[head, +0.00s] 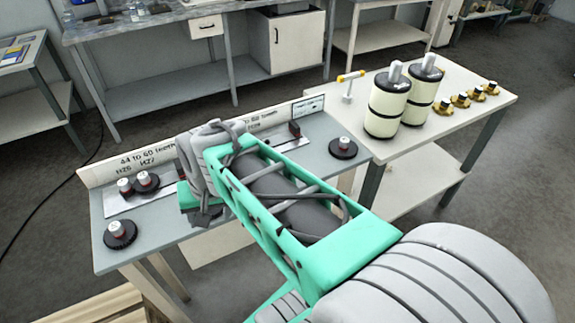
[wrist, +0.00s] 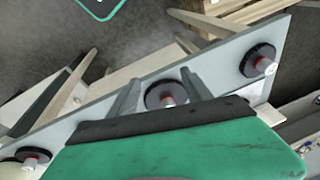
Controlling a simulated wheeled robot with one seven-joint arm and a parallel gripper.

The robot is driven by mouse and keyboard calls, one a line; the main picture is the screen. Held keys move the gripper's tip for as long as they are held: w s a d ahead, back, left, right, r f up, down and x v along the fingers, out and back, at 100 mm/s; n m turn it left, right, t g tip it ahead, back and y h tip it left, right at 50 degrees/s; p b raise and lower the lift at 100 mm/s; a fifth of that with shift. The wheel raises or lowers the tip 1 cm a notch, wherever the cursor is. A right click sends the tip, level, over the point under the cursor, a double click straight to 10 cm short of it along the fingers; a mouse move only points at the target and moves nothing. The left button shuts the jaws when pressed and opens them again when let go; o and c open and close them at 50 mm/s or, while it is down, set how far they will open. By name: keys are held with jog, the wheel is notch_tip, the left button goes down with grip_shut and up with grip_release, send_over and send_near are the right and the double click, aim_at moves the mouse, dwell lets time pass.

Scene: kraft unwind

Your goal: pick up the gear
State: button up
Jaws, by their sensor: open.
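In the wrist view a dark toothed gear (wrist: 153,97) with a red and silver hub lies on the grey table, between and beyond the spread fingers of my gripper (wrist: 160,77). The gripper is open and nothing is held; I cannot tell the exact gap to the gear. A second gear (wrist: 257,59) lies to the right, near the table's end, and another (wrist: 30,153) at lower left. In the head view one gear (head: 120,235) is at the table's front left and another (head: 343,149) at its right end. My arm hides the table's middle there.
Two more hubbed parts (head: 146,181) stand on a plate at the table's back left. A labelled backboard (head: 128,162) runs along the rear edge. The right table (head: 465,108) carries two cream rolls (head: 387,103), a yellow-handled tool (head: 350,77) and several brass pieces (head: 461,100).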

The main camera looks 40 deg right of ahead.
jog(key=shift+o, duration=1.4)
jog(key=w+d+r+m+p, duration=0.3)
jog(key=d+m, duration=0.7)
jog(key=d, duration=0.1)
jog(key=shift+m+y, duration=0.4)
jog(key=shift+o, duration=0.8)
jog(key=d+m+p, duration=0.2)
jog(key=d+m, duration=0.3)
jog(key=d, duration=0.1)
jog(key=shift+r+y, duration=0.25)
jog(key=shift+y, duration=0.05)
jog(key=s+d+m, duration=0.1)
jog(key=d+m, duration=0.1)
jog(key=d, duration=0.1)
jog(key=d+m+p, duration=0.1)
jog(key=d+m, duration=0.1)
jog(key=m, duration=0.1)
jog(key=s+d+m, duration=0.1)
jog(key=d+m, duration=0.2)
jog(key=shift+s+d+f+t+y+p, duration=0.3)
jog(key=shift+s+d+f+t+p, duration=0.05)
jog(key=shift+t, duration=0.05)
jog(key=p+x, duration=0.1)
jog(key=x, duration=0.7)
jog(key=shift+s+d, duration=0.15)
